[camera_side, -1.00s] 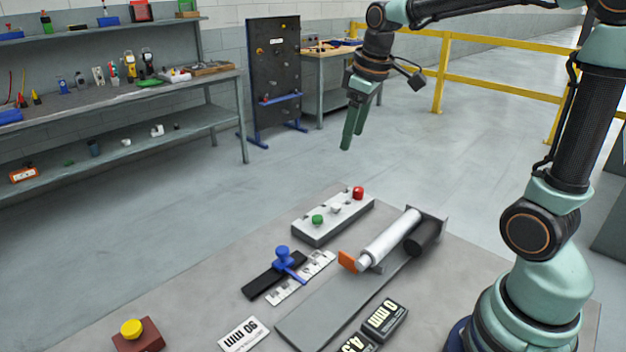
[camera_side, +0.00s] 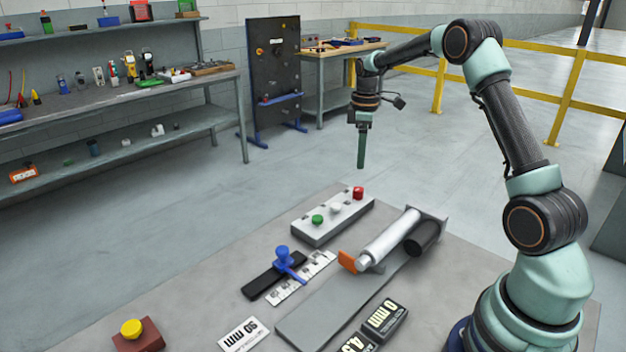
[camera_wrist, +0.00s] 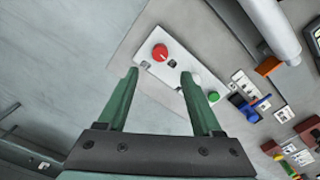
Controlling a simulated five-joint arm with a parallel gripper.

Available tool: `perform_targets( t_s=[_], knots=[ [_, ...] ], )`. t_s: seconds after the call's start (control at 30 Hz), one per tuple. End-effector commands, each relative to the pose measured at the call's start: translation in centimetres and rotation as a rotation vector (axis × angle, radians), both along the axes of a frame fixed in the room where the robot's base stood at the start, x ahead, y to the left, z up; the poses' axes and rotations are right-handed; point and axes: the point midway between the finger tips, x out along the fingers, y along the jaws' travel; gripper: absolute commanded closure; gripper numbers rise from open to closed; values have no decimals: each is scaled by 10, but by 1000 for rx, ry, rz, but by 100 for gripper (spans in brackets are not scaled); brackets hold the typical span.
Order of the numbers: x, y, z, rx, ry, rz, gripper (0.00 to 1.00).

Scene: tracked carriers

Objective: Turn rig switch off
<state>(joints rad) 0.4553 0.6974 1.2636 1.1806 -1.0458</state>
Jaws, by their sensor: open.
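The switch box (camera_side: 333,222) is a pale grey block on the table. It carries a red knob (camera_side: 358,193), a white knob (camera_side: 336,208) and a green knob (camera_side: 318,219) in a row. I cannot tell which one is the rig switch. My gripper (camera_side: 361,166) points down above the far, red end of the box, clear of it. In the wrist view my gripper (camera_wrist: 157,75) is open and empty, its green fingers apart. The red knob (camera_wrist: 160,52) shows just beyond the fingertips, and the green knob (camera_wrist: 213,97) is partly beside the right finger.
A blue-handled slider (camera_side: 284,258), a silver cylinder (camera_side: 390,238) on a grey rail and a yellow button on a brown block (camera_side: 138,333) share the table. Display blocks (camera_side: 385,318) stand near the front. The air around my gripper is clear.

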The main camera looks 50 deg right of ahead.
Motion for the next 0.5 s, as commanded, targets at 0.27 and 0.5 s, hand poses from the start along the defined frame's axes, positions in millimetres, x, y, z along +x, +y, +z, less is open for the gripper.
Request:
perform_targets(
  t_s=[0.27,0.5],
  knots=[
    [-1,1,-56,2,5,-1,33],
    [-1,1,-88,1,2,-1,33]
  ],
)
